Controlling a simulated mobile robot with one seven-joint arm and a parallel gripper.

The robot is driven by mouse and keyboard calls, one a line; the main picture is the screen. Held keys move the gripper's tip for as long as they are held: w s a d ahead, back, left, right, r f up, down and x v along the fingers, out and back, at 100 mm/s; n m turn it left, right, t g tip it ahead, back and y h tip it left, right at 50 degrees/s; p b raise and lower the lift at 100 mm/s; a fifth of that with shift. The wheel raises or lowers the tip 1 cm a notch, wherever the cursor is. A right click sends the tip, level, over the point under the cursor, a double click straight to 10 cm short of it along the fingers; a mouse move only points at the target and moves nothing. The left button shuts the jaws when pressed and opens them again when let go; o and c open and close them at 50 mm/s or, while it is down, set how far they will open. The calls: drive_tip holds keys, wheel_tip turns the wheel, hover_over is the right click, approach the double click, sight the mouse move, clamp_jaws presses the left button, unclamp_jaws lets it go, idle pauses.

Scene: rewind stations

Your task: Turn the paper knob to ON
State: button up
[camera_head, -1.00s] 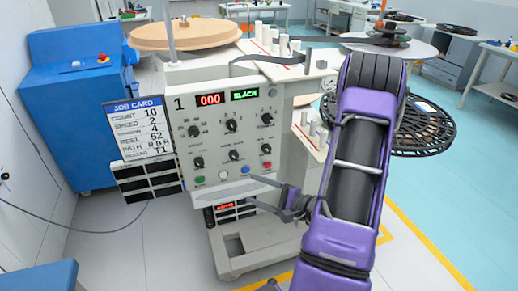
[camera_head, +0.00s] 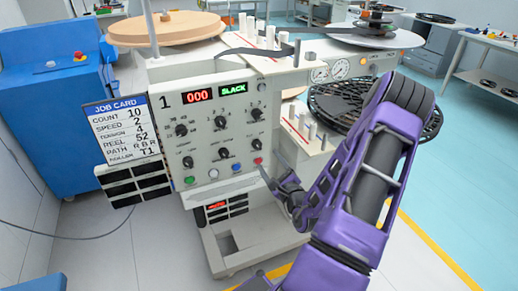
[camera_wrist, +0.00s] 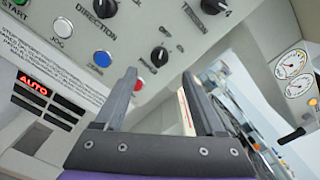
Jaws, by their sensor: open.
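The control panel (camera_head: 205,110) of station 1 faces me. Its lower right black knob (camera_head: 257,143) has OFF and ON marks, and it also shows in the wrist view (camera_wrist: 160,56). I take it for the paper knob; its name is too small to read. I cannot tell which mark it points to. My gripper (camera_head: 266,172) is open and empty, just below the red button at the panel's lower right. In the wrist view my gripper's two fingers (camera_wrist: 158,76) stand apart, with the knob between and beyond their tips. The gripper is not touching the knob.
Close by are a red button (camera_wrist: 138,83), a blue button (camera_wrist: 103,58) and the tension knob (camera_wrist: 214,5). A job card (camera_head: 122,128) hangs left of the panel. Pegs (camera_head: 305,125) and a black reel (camera_head: 345,103) are to the right.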

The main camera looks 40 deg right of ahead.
sight(259, 147)
drive_tip(key=x, duration=0.8)
drive_tip(key=shift+w+b, duration=0.3)
drive_tip(key=shift+b, duration=0.05)
clamp_jaws()
